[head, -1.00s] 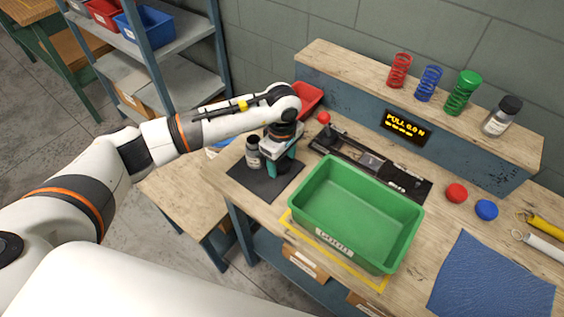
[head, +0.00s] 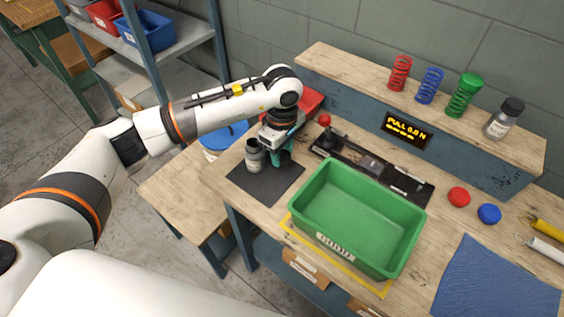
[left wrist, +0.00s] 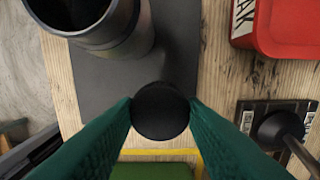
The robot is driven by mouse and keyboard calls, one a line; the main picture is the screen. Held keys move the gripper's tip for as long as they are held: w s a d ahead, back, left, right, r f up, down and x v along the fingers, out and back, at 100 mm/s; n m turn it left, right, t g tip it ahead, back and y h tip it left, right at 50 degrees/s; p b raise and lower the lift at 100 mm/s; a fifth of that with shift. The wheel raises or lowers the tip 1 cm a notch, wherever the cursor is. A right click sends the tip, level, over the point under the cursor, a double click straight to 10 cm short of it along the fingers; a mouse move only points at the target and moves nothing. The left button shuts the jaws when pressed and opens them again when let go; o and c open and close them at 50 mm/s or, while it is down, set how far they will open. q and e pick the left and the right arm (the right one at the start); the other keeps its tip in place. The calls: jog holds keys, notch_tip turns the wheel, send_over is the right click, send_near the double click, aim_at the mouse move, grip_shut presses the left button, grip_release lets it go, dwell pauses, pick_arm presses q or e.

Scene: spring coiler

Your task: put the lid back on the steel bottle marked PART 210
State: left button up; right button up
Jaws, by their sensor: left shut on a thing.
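A steel bottle (head: 254,155) stands upright on a dark mat (head: 262,183) at the left end of the bench; its label is too small to read. In the left wrist view the bottle (left wrist: 118,38) is open at the top. My left gripper (left wrist: 160,108) is shut on a round black lid (left wrist: 160,112), held between its green fingertips. In the head view the left gripper (head: 279,158) is beside the bottle, on its right, and the lid is not over the mouth. My right gripper is not in view.
A green bin (head: 355,220) stands in front on the bench. A lever device with a red knob (head: 324,120) and a red bin (head: 308,102) are behind the gripper. Another bottle with a black lid (head: 503,118) stands on the raised shelf beside coloured springs.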

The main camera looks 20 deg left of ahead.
aim_at(282, 156)
pick_arm(q)
jog(key=shift+r+b, duration=0.45)
jog(key=shift+r, duration=2.35)
